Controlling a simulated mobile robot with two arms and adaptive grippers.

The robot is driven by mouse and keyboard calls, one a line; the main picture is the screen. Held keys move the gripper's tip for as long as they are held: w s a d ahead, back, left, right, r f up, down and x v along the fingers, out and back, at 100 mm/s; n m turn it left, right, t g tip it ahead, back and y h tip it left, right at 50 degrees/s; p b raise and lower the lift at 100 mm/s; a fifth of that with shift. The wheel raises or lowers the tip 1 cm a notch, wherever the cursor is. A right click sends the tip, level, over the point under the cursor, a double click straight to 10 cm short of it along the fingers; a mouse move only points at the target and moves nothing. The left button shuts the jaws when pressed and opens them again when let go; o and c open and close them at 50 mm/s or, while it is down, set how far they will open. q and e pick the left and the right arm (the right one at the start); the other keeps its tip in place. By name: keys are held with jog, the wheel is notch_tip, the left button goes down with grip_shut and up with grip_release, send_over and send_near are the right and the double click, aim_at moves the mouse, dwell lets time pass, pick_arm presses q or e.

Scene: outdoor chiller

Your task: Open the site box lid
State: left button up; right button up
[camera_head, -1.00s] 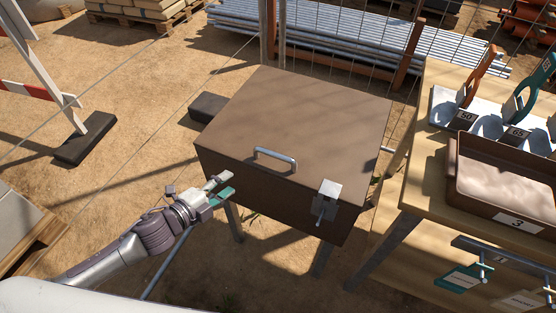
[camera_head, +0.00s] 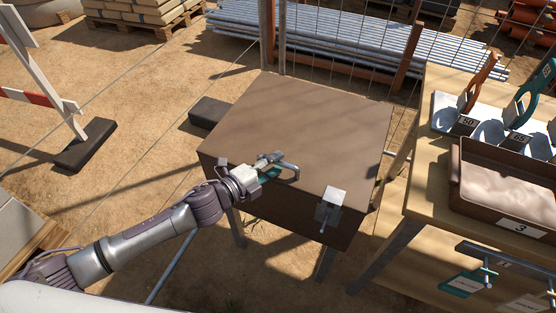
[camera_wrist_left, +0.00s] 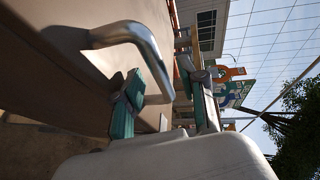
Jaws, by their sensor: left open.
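The brown site box (camera_head: 300,115) stands on legs with its lid shut. A metal bar handle (camera_head: 291,168) is on the front part of the lid; it also shows large in the left wrist view (camera_wrist_left: 140,42). A metal latch (camera_head: 331,204) sits at the right of the box front. My left gripper (camera_head: 273,164) is open at the handle and hides its left part. In the left wrist view one end of the handle reaches between the teal-padded fingers (camera_wrist_left: 163,85); I cannot tell whether they touch it. My right gripper is in neither view.
A wooden bench (camera_head: 428,205) stands close on the right, with a brown tray (camera_head: 470,194) of pale material and hung clamps. A wire fence and stacked pipes (camera_head: 345,45) are behind the box. A barrier foot (camera_head: 85,146) stands at left on open sand.

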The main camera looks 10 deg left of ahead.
pick_arm(q)
jog(key=shift+x, duration=0.8)
grip_shut()
